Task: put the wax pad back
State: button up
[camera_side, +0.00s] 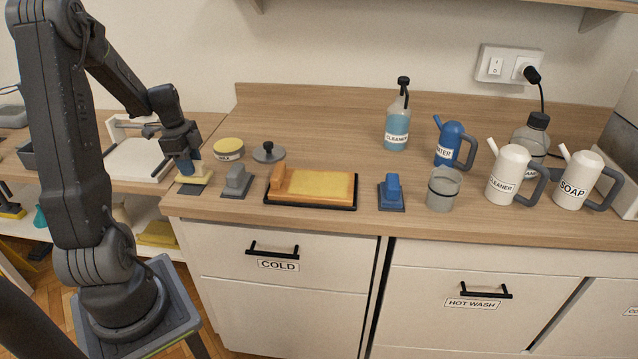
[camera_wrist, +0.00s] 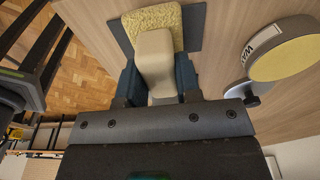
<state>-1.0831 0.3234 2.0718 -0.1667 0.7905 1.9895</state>
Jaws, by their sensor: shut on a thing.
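The wax pad has a cream handle (camera_wrist: 155,58) and a fuzzy yellow sole (camera_wrist: 155,20). My gripper (camera_side: 190,167) is shut on the handle, one blue finger on each side in the wrist view. In the side view the pad (camera_side: 203,177) is at the counter's left end, over a dark grey mat (camera_side: 188,190). The mat also shows beyond the pad in the wrist view (camera_wrist: 195,28). I cannot tell whether the pad touches it. The tin labelled WAX (camera_side: 229,150) stands open to the right, its yellow wax showing. A grey knobbed lid (camera_side: 268,153) lies beside it.
A grey pad (camera_side: 237,178) sits on its mat close to the right. Further right are a black-edged tray (camera_side: 318,206) with a yellow surface and orange block, a blue pad (camera_side: 392,188), a grey cup (camera_side: 443,188), bottles and jugs. The counter's left edge is close.

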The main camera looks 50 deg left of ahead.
jog(key=shift+f, duration=0.25)
jog(key=shift+f, duration=0.3)
jog(key=o, duration=1)
jog(key=shift+o, duration=0.4)
jog(key=shift+o, duration=1.1)
jog(key=r, duration=0.7)
jog(key=shift+s+a+r, duration=0.25)
jog(key=shift+s+a, duration=0.1)
